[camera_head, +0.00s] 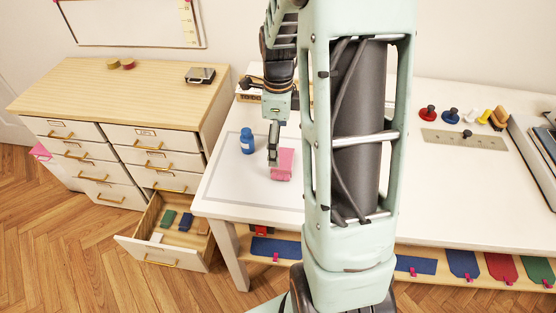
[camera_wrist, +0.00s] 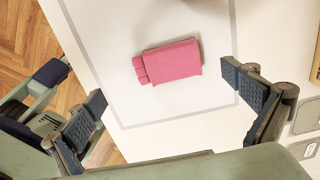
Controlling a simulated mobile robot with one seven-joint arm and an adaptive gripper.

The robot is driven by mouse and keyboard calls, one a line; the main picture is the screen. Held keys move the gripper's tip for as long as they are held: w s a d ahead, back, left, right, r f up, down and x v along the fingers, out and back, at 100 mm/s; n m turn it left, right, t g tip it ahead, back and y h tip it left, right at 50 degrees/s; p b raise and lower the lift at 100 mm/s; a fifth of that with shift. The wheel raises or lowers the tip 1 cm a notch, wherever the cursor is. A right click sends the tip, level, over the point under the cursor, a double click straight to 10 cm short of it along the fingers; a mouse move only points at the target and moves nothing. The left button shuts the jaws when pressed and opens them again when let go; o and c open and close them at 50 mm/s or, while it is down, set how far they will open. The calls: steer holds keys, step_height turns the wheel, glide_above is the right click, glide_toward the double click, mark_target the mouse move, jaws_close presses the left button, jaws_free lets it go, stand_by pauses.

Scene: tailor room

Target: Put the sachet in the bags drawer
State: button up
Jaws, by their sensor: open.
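A pink sachet (camera_head: 281,166) lies flat on the white table, on a grey-outlined rectangle. It also shows in the wrist view (camera_wrist: 170,62), between and beyond my spread fingers. My gripper (camera_head: 273,148) is over the table at the sachet; the wrist view shows its two fingers wide apart (camera_wrist: 170,95) with nothing between the tips. An open bottom drawer (camera_head: 148,250) of the wooden-topped cabinet holds several small green, blue and pale bags. Its label cannot be read here.
A blue bottle (camera_head: 247,141) stands on the table just left of my gripper. The cabinet (camera_head: 120,90) stands left of the table, with its other drawers shut. Stamps (camera_head: 427,113) and a metal plate (camera_head: 465,140) are at the right. Floor is clear before the drawer.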

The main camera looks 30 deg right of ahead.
steer(key=shift+w+d+f+p, duration=0.1)
steer(key=shift+f+p, duration=0.3)
steer(key=shift+f, duration=3.45)
steer(key=c, duration=1.3)
steer(key=shift+r, duration=0.1)
steer(key=shift+r, duration=0.65)
steer(key=s+a+r, duration=0.1)
steer(key=a+r, duration=0.3)
steer(key=r, duration=0.3)
steer(key=shift+s+a+b, duration=0.2)
steer(key=shift+a+b, duration=0.05)
steer(key=shift+b, duration=0.15)
steer(key=a+r, duration=0.1)
steer(key=s+a, duration=0.1)
steer(key=a, duration=0.1)
steer(key=shift+s+r, duration=0.1)
steer(key=shift+r, duration=0.25)
jaws_close()
steer(key=s+a+r+b, duration=0.1)
steer(key=s+a+r, duration=0.1)
steer(key=a, duration=0.3)
steer(key=shift+a+r, duration=0.4)
